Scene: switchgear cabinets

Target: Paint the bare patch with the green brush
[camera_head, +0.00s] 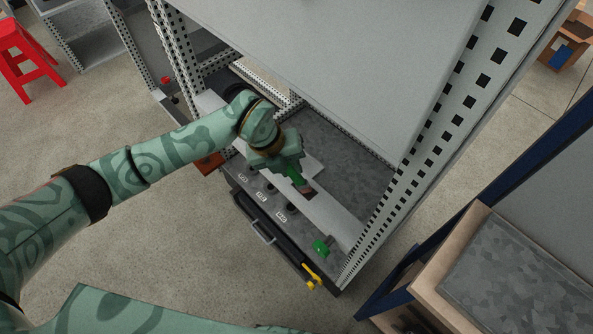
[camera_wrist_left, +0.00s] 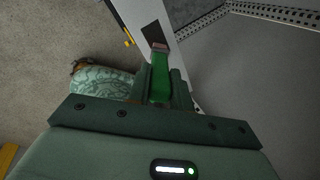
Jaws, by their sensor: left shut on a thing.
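My left gripper (camera_head: 290,168) is shut on the green brush (camera_head: 299,181) above a pale strip inside the open cabinet. The green brush also shows in the left wrist view (camera_wrist_left: 160,83), pointing away from the gripper, with pinkish bristles at its tip. The bare patch (camera_wrist_left: 153,34) is a dark rectangle on the pale strip, just beyond the bristles. In the head view the bare patch (camera_head: 310,195) is small and partly hidden by the brush tip. I cannot tell whether the bristles touch it. My right gripper is not in view.
Labelled dark round fittings line the grey ledge in front of the strip. A green knob-like piece (camera_head: 322,247) and a yellow handle (camera_head: 313,274) are at its right end. A perforated upright (camera_head: 425,150) and a large grey panel (camera_head: 330,60) bound the opening. A red stool (camera_head: 27,58) stands far left.

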